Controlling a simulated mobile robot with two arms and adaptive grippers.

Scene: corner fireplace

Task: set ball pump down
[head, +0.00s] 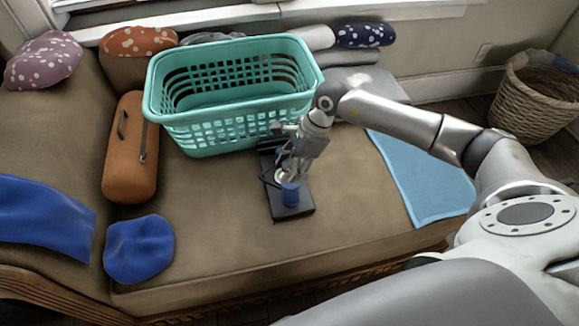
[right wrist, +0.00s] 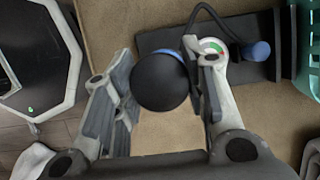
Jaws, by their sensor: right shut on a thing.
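The ball pump (head: 290,195) has a long black base, a blue cylinder and a small round gauge. In the head view it is at the middle of the brown sofa seat (head: 225,215), in front of the teal basket. My right gripper (head: 289,174) comes down over it from above and is shut on it. In the right wrist view, a round black part of the pump (right wrist: 160,82) is between the fingers, and its base lies beyond. I cannot tell whether the base touches the seat or is just above it. My left gripper is not in view.
The teal basket (head: 232,132) stands right behind the pump. An orange-brown case (head: 131,165) and a blue cushion-like item (head: 139,248) lie to the left. A light blue cloth (head: 428,185) lies to the right. The seat in front of the pump is clear.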

